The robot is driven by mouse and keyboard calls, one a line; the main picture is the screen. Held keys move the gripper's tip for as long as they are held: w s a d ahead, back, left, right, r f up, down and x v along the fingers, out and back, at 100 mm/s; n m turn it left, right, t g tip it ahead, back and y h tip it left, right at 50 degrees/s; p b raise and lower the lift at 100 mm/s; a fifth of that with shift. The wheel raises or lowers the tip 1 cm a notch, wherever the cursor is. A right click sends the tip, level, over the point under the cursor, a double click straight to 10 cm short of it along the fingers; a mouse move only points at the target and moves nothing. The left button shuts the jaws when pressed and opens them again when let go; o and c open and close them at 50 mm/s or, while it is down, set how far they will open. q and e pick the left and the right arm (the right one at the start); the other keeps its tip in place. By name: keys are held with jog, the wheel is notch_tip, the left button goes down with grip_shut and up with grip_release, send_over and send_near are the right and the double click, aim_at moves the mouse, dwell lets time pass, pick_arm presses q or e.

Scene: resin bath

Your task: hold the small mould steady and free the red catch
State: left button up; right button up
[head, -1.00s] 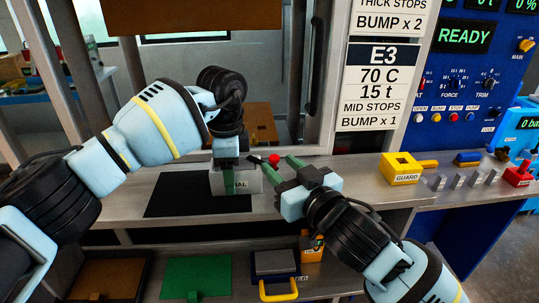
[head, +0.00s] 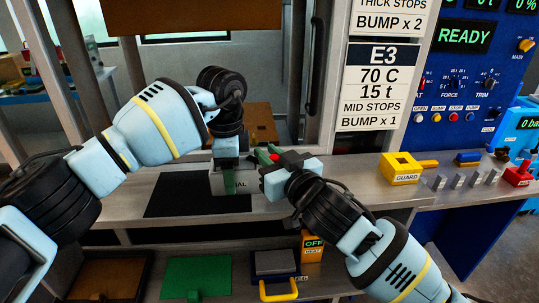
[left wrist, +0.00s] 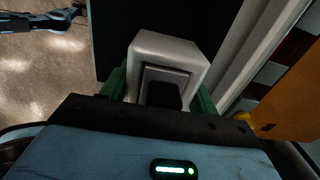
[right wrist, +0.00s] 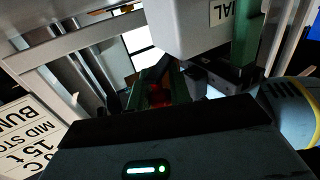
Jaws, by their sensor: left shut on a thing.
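My right gripper (head: 268,155) is at the mould's right side. In the right wrist view the red catch (right wrist: 157,95) lies between its green fingers; whether they press on it is unclear. In the head view the catch is mostly hidden.
A yellow guard block (head: 400,166) and a row of small grey blocks stand on the bench to the right. Press posts rise behind. A shelf below holds a green plate (head: 196,277) and a yellow-handled item (head: 277,268).

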grip_shut()
jog(key=shift+s+a+m+t+h, duration=0.2)
jog(key=shift+m+t+h, duration=0.1)
jog(key=shift+m+h, duration=0.15)
jog(key=shift+s+a+m+t+h, duration=0.15)
jog(key=shift+m+t+h, duration=0.3)
jog(key=shift+m+h, duration=0.75)
jog(key=shift+s+m+t+h, duration=0.1)
jog(key=shift+m+t+h, duration=0.45)
jog(key=shift+h, duration=1.1)
jog(key=o, duration=0.6)
grip_release()
jog(key=s+d, duration=0.1)
jog(key=s, duration=1.1)
jog(key=shift+d, duration=0.3)
